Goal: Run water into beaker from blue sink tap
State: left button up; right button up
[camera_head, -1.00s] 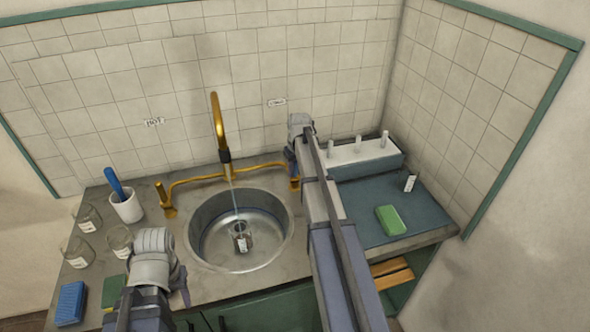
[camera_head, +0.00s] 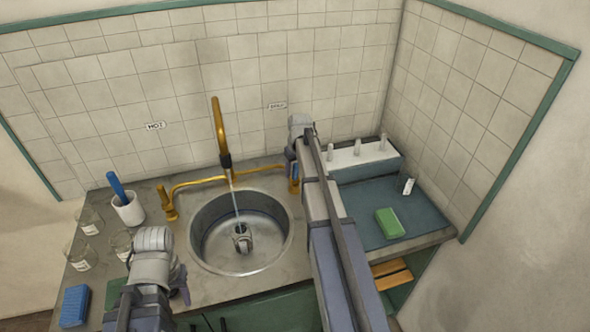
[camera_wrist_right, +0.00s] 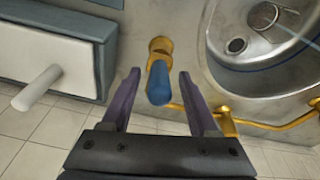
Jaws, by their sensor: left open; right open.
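A small glass beaker (camera_head: 242,241) sits inside the round metal sink (camera_head: 205,212). A thin stream of water runs from the brass spout (camera_head: 218,122) down to the beaker; its water level is too small to tell. The blue tap handle (camera_wrist_right: 158,84) stands on a brass fitting at the sink's right. My right gripper (camera_wrist_right: 157,78) is open, with the blue handle between its fingers; I see no clear contact. In the head view the right arm partly hides this tap (camera_head: 294,186). My left gripper (camera_head: 180,283) is open and empty at the sink's front left.
A white cup with a blue-handled tool (camera_head: 128,209), several glass beakers (camera_head: 80,255) and a blue sponge (camera_head: 74,306) stand on the left counter. A green sponge (camera_head: 389,223) and a white pegged rack (camera_head: 360,155) are on the right. Brass pipe runs behind the sink.

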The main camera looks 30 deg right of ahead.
jog(key=p+v, duration=0.4)
jog(key=v, duration=0.1)
jog(key=shift+s+r+p, duration=0.1)
jog(key=shift+r+p, duration=0.2)
jog(key=shift+d, duration=0.1)
dwell(0.3)
